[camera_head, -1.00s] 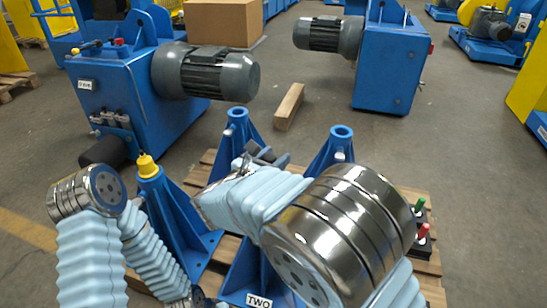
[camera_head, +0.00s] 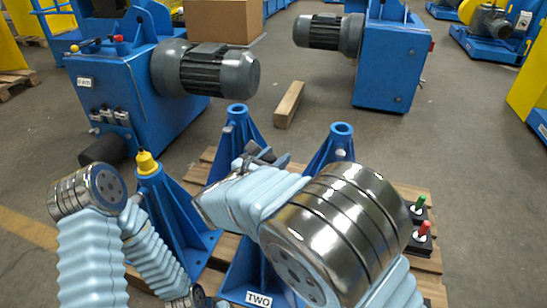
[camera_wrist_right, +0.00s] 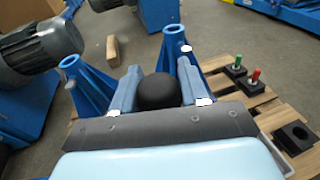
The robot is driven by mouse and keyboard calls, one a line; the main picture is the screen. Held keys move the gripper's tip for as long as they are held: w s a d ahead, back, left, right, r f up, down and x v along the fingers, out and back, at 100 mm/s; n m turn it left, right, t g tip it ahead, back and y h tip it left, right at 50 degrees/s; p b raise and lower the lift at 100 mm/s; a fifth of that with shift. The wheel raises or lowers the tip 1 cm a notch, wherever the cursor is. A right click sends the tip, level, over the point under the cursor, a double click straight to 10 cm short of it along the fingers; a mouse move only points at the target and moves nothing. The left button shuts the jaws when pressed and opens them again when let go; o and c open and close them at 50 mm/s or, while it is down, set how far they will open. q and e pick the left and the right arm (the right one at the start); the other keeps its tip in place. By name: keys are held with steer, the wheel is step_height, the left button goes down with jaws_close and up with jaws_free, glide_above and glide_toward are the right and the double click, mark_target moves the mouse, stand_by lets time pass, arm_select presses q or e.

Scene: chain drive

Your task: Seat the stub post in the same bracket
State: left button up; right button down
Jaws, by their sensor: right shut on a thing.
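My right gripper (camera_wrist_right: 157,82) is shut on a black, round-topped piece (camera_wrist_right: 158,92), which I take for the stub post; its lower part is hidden. In the head view the right gripper (camera_head: 263,154) is small and dark, partly behind my arm, near the two far blue brackets. The far left bracket (camera_head: 237,128) and far right bracket (camera_head: 335,150) have open round tops. A near left bracket (camera_head: 170,215) carries a yellow cap (camera_head: 147,163). A near bracket labelled TWO (camera_head: 245,275) is mostly hidden by my right arm. My left gripper is out of view.
A green-topped post (camera_head: 418,206) and a red-topped post (camera_head: 424,231) stand in black holders on the pallet (camera_head: 435,268). An empty black holder (camera_wrist_right: 294,137) is beside them. Blue machines with grey motors (camera_head: 205,70) stand behind; a wooden beam (camera_head: 289,105) lies on the floor.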

steer(key=shift+f+b, duration=1.25)
steer(key=shift+f, duration=0.65)
steer(key=shift+f+b, duration=1.45)
steer(key=shift+f, duration=0.95)
steer(key=c, duration=0.7)
jaws_free()
steer(key=shift+c, duration=0.2)
steer(key=shift+o, duration=1.3)
steer(key=shift+f, duration=0.2)
steer(key=p+v, duration=0.1)
steer(key=v, duration=1.3)
